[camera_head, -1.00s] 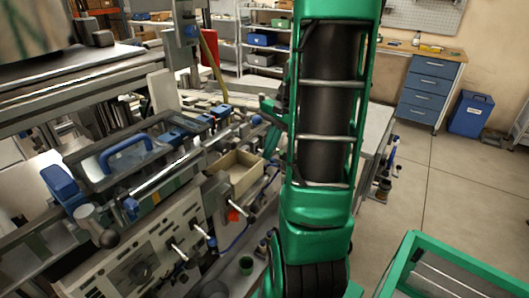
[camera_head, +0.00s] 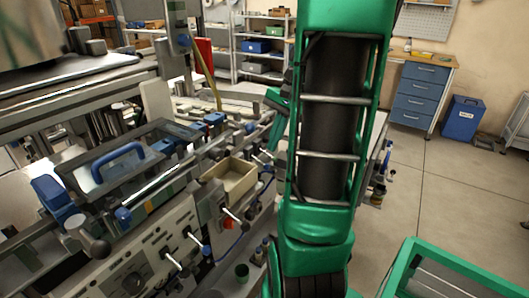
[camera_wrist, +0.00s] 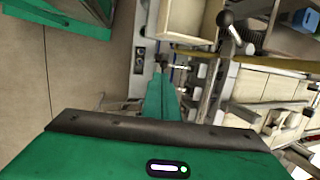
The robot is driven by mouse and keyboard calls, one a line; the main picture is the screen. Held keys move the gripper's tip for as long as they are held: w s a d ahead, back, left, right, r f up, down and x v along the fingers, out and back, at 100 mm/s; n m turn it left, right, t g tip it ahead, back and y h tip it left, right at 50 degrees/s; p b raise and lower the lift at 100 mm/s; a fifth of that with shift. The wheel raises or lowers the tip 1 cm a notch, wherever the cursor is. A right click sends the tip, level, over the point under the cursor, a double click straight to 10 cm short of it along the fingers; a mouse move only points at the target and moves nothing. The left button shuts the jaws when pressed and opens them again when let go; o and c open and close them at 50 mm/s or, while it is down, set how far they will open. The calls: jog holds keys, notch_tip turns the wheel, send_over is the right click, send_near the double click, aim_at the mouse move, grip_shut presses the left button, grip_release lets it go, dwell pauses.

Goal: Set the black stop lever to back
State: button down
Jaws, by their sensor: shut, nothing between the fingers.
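My gripper (camera_wrist: 160,82) shows in the wrist view as green fingers, closed together and empty, pointing up the picture. Its tip is close to a small dark knob (camera_wrist: 162,60) beside a pale rod; I cannot tell whether they touch. A lever with a black ball (camera_wrist: 227,18) on a metal stem is farther up and right, apart from the fingers. In the head view, several levers with pale stems and dark ends line the machine front, one at the lower middle (camera_head: 233,216). Which one is the black stop lever is not clear. My green arm hides part of the machine's right end.
An open beige bin (camera_head: 228,180) is fixed to the machine front, near the levers. A blue-handled cover (camera_head: 120,160) lies left of it. A green frame (camera_head: 440,262) stands at lower right. The floor (camera_head: 425,180) to the right is clear.

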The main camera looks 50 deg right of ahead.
jog(key=s+d+r, duration=0.2)
jog(key=s+r, duration=0.1)
jog(key=r, duration=0.3)
jog(key=shift+s+r, duration=0.25)
jog(key=shift+s, duration=0.05)
dwell(0.3)
